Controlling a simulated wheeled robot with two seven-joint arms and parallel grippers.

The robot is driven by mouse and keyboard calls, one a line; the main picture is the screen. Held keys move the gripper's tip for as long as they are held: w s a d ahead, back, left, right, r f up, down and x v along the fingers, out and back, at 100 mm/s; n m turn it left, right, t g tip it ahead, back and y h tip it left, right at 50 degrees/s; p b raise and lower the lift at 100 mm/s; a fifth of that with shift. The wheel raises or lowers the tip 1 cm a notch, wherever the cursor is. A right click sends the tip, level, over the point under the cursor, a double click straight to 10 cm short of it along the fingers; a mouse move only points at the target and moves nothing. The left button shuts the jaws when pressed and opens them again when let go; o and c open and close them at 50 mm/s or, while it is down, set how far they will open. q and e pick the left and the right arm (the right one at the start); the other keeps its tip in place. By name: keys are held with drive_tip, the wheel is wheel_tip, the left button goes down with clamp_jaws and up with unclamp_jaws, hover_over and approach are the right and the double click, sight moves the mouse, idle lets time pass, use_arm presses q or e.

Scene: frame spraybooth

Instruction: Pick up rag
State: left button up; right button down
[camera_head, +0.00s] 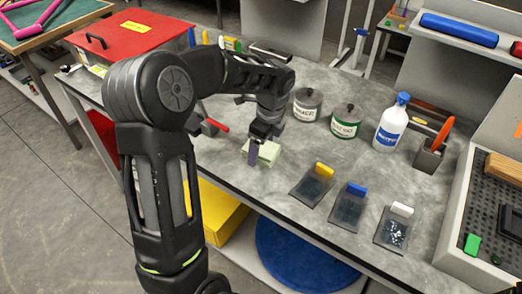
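A pale green folded cloth (268,152), which looks like the rag, lies on the grey worktop (220,157) near its front edge. My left arm comes in from the left and reaches over the worktop. My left gripper (256,150) points down right at the cloth, and a finger overlaps the cloth's left part in the picture. The gripper and arm hide part of the cloth and the space around the fingers. I cannot tell whether the fingers are apart or closed on the cloth. My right gripper is not in view.
Several dark plates with coloured blocks (312,185) lie to the right. A red box (130,38) is at the back left. A red-handled tool (215,124) lies left of the gripper.

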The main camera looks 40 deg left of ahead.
sight(262, 147)
use_arm(q)
drive_tip(key=c, duration=1.3)
drive_tip(key=shift+r, duration=0.1)
wheel_tip(262, 147, up, 10)
drive_tip(key=shift+b, duration=0.4)
